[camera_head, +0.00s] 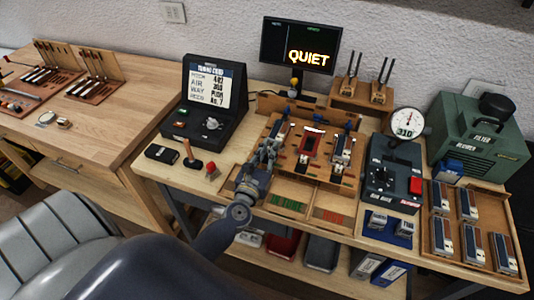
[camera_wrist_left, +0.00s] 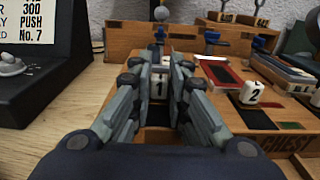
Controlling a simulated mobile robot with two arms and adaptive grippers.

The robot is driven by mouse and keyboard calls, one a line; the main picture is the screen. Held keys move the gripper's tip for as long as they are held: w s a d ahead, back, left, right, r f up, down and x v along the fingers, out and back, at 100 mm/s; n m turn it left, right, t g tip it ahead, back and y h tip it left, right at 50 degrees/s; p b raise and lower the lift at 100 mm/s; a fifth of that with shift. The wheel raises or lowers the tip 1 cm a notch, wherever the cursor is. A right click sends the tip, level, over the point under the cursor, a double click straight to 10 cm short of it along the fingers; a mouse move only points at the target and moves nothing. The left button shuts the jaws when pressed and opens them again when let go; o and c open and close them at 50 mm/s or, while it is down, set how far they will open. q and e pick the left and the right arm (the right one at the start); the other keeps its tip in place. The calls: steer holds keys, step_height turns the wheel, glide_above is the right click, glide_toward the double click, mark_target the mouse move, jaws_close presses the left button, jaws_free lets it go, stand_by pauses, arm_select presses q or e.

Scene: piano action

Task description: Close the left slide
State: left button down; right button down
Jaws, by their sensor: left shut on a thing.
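A white knob marked 1 (camera_wrist_left: 159,84) stands at the left of the wooden chest, between the fingers of my left gripper (camera_head: 271,151). I take it as the left slide's knob. The gripper is shut on it, and in the head view the fingers hide it. The slide under the knob is mostly hidden, so I cannot tell how far it is drawn out. A second white knob marked 2 (camera_wrist_left: 252,93) stands to the right on the chest (camera_wrist_left: 285,143), apart from the gripper. My right gripper is not in view.
A black console with a screen (camera_head: 217,88) stands left of the chest. A gauge (camera_head: 405,122) on a dark box is on the right, beside a wooden tray (camera_head: 434,270) of several blocks. A small red-topped piece (camera_head: 211,168) stands on the bench left of my arm.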

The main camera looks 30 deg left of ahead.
arm_select(q)
steer(key=c, duration=1.5)
jaws_free()
steer(key=shift+w+r, duration=0.1)
steer(key=shift+w, duration=0.1)
steer(key=v, duration=1.2)
